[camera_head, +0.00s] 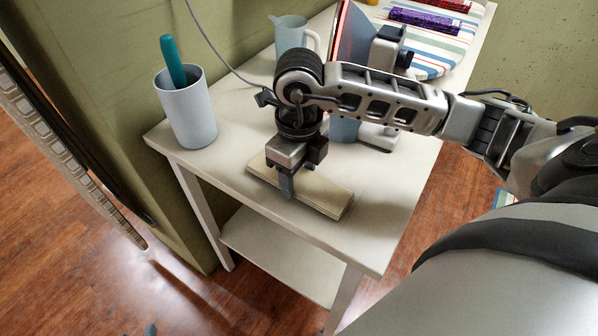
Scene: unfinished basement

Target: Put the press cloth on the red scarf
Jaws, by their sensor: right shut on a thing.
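The press cloth (322,196) looks like a flat, folded cream cloth lying on the near part of the pale table. My right gripper (287,188) points down over it and is shut on it near its left half; the fingers hide part of the cloth. The red scarf (446,4) shows as a red patterned roll at the top right, on a striped surface, cut by the picture's top edge. My left gripper is not in view.
A grey-blue cup (188,112) with a teal handle in it stands at the table's left corner. A pale blue pitcher (291,36) stands farther back. A purple patterned roll (425,19) lies beside the scarf on the striped board (432,66). My right arm hides items behind it.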

